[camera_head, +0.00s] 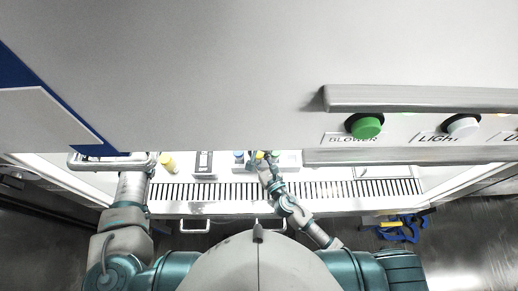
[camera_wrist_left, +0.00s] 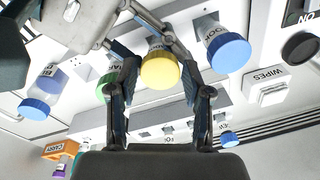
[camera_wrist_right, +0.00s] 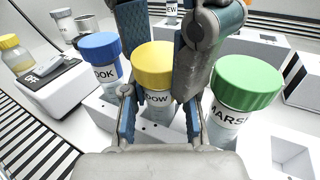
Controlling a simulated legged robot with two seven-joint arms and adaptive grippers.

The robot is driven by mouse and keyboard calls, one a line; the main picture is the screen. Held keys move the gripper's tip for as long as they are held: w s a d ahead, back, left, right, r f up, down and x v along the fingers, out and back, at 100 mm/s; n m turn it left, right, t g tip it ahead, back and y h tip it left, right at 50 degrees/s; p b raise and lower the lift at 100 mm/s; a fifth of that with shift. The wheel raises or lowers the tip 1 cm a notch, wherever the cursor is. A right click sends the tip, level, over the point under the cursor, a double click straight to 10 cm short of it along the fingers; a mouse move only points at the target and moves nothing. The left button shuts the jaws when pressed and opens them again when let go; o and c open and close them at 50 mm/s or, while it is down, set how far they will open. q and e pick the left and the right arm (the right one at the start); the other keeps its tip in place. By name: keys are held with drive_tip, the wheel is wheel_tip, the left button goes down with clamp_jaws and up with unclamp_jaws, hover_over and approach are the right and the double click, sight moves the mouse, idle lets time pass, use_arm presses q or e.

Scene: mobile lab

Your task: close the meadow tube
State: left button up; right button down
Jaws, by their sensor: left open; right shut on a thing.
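The meadow tube (camera_wrist_right: 157,108) stands upright in a white rack in the right wrist view, its label partly covered. A yellow cap (camera_wrist_right: 153,63) sits on its top and also shows in the left wrist view (camera_wrist_left: 160,70). My right gripper (camera_wrist_right: 160,98) is shut on the tube body below the cap. My left gripper (camera_wrist_left: 160,68) is open, with one finger on each side of the yellow cap.
A green-capped tube (camera_wrist_right: 245,85) stands close on the right and a blue-capped tube (camera_wrist_right: 101,52) close on the left in the right wrist view. Another yellow-capped container (camera_head: 168,162) stands further left in the head view. The cabinet front hides the area behind.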

use_arm(q)
clamp_jaws()
drive_tip(key=shift+o, duration=1.7)
unclamp_jaws()
wheel_tip(320, 180, up, 12)
drive_tip(key=s, duration=0.1)
drive_tip(key=shift+d, duration=0.35)
use_arm(e)
drive_tip(key=c, duration=0.8)
unclamp_jaws()
use_arm(q)
drive_tip(key=shift+f, duration=0.1)
